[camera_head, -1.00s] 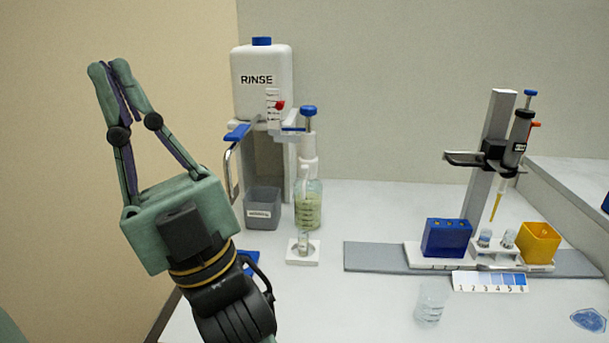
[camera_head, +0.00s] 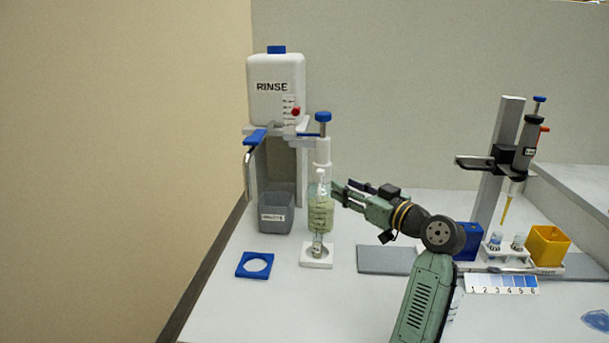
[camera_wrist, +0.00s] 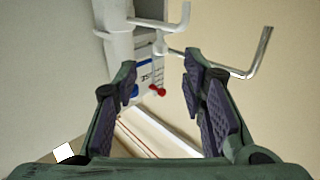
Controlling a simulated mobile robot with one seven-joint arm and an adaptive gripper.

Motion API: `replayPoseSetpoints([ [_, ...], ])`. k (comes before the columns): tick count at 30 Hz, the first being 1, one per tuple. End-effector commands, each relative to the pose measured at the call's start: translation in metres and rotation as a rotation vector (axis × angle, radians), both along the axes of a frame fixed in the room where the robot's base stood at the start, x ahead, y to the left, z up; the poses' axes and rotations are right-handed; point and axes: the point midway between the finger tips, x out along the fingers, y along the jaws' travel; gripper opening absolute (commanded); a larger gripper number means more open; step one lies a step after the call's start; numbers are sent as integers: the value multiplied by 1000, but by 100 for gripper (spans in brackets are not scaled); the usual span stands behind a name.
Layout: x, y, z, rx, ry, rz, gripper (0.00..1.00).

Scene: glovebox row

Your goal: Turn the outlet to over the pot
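The white-topped dispenser bottle (camera_head: 322,152) stands left of centre in the head view, with greenish liquid in it. Its thin white outlet (camera_head: 321,182) hangs down in front of the bottle. A small clear pot (camera_head: 317,246) stands on a white base (camera_head: 316,263) in front of the bottle. From this angle I cannot tell whether the outlet's tip is directly over the pot. My gripper (camera_head: 340,193) is at the bottle's right side, its fingers pointing left. In the wrist view its fingers (camera_wrist: 160,88) are apart and empty, with the white dispenser top (camera_wrist: 120,42) beyond them. Contact cannot be told.
The RINSE tank (camera_head: 276,92) sits on a stand behind, with a blue lever (camera_head: 255,136) and bent metal tube. A grey bin (camera_head: 275,213) is below. A blue holed plate (camera_head: 255,272) lies at front left. The pipette stand (camera_head: 497,160) and yellow box (camera_head: 549,247) are right.

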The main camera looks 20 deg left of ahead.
Motion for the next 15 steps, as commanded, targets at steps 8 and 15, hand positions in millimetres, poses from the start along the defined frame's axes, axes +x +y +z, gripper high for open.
replayPoseSetpoints([
  [8,23,47,4,-1,2,4,38],
  [15,42,79,3,0,1,2,38],
])
